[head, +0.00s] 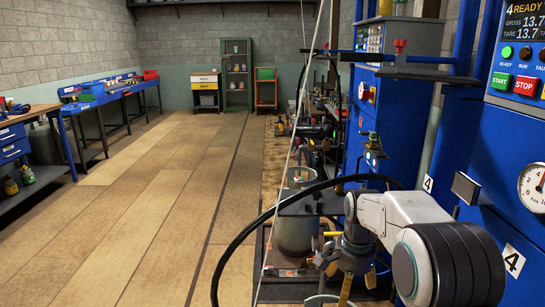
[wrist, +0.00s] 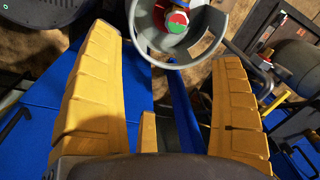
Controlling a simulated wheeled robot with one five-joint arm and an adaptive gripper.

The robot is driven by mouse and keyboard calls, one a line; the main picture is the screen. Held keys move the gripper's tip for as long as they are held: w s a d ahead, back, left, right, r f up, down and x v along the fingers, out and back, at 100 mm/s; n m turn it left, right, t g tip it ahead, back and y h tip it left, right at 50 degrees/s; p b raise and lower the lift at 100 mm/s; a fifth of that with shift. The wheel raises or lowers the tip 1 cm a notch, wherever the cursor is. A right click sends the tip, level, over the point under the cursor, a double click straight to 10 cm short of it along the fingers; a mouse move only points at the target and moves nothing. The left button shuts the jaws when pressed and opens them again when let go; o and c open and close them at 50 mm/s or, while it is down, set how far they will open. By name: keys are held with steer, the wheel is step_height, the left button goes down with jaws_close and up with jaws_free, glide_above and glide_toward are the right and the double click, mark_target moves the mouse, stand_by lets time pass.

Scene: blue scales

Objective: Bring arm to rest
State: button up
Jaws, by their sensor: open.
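My white and dark arm reaches in from the lower right of the head view. My gripper (head: 358,288) points down beside the blue scale machine (head: 455,165). Beyond the fingertips is a grey round collar (wrist: 222,40) around a red and green valve top (wrist: 178,20). The fingers do not appear to close on it. The lower fingertips are partly cut off by the bottom edge of the head view.
A grey gas cylinder (head: 295,232) stands left of my gripper, with a black hose (head: 228,258) looping past. A control panel with a pressure gauge (head: 534,188) is close on the right. The wooden floor (head: 150,215) to the left is clear; blue workbenches (head: 105,96) line the left wall.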

steer(key=s+r+n+t+p, duration=0.1)
steer(key=s+r+n+p, duration=0.5)
steer(key=s+r, duration=0.7)
steer(key=s+r+n+t+p, duration=0.1)
steer(key=s+r+n+p, duration=0.4)
steer(key=s, duration=0.9)
steer(key=shift+a+r+p, duration=0.25)
steer(key=shift+r+p, duration=0.9)
steer(key=shift+p, duration=0.5)
steer(key=shift+s, duration=0.1)
